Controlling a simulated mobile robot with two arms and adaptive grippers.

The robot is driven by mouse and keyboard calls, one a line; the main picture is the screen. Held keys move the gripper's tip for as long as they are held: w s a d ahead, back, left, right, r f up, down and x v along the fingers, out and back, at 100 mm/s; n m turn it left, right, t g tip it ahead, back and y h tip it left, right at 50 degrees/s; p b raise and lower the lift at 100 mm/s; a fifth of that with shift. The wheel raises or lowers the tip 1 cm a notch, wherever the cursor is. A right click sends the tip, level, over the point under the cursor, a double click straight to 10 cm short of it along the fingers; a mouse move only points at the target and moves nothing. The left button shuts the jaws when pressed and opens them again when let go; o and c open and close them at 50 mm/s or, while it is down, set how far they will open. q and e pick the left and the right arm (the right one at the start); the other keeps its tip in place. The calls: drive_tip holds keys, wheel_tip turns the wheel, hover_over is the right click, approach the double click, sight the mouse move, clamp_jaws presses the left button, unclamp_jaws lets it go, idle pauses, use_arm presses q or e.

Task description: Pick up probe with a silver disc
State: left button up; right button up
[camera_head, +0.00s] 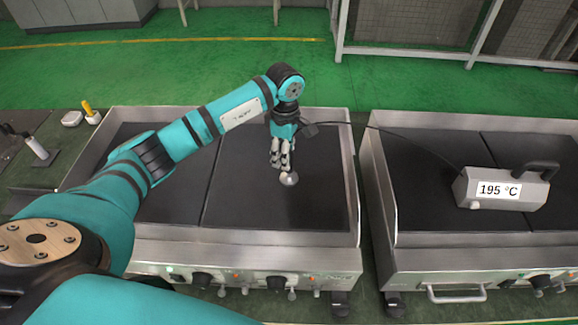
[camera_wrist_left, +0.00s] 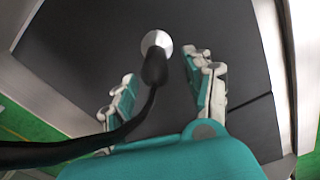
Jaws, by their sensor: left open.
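The probe has a round silver disc (camera_head: 289,179) that shows on the dark left griddle, just below my left gripper (camera_head: 281,161). In the left wrist view the disc (camera_wrist_left: 156,42) is ahead of the fingertips, and the probe's black handle (camera_wrist_left: 155,68) runs back from it between the fingers. My left gripper (camera_wrist_left: 160,72) is open, with a finger on each side of the handle and gaps visible on both sides. In the head view the gripper hides most of the handle. My right gripper is not in view.
The left griddle (camera_head: 170,195) has raised steel walls and front knobs. A grey meter (camera_head: 502,188) reading 195 °C sits on the right griddle (camera_head: 415,185). A black cable (camera_head: 405,138) runs between meter and probe. Small tools (camera_head: 36,146) lie at far left.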

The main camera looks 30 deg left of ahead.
use_arm(q)
drive_tip(key=shift+d+f+p, duration=0.15)
drive_tip(key=shift+f+p, duration=0.15)
drive_tip(key=shift+f, duration=0.1)
drive_tip(key=f, duration=0.1)
drive_tip(key=f+p, duration=0.1)
drive_tip(key=f, duration=0.1)
drive_tip(key=shift+w+d+f, duration=0.2)
drive_tip(key=shift+d+f, duration=0.05)
drive_tip(key=shift+f, duration=0.4)
clamp_jaws()
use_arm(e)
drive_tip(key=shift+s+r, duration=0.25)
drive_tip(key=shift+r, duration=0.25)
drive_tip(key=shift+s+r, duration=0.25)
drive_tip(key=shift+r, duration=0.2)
